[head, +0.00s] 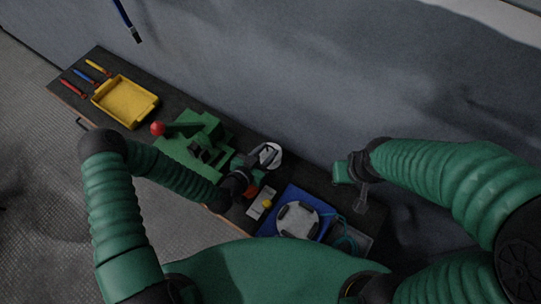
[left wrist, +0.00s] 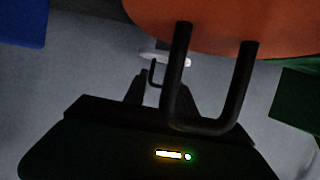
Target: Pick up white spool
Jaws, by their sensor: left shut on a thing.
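The white spool (head: 274,161) is at the back edge of the dark bench in the head view, partly covered by my left gripper. My left gripper (head: 262,157) is shut on the spool. In the left wrist view, the dark fingers reach up from the bottom to a white rim (left wrist: 172,57); the rest of the spool is hidden there. My right gripper (head: 357,185) is at the right, over the bench's right end and apart from the spool. Its jaws are too small and dark to judge.
A green machine with a red ball (head: 158,128) stands left of the spool. A yellow tray (head: 125,101) and several pens lie further left. A blue mat (head: 320,198) with a round grey-white device (head: 297,220) lies to the right. An orange object (left wrist: 225,22) with a black handle looms in the wrist view.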

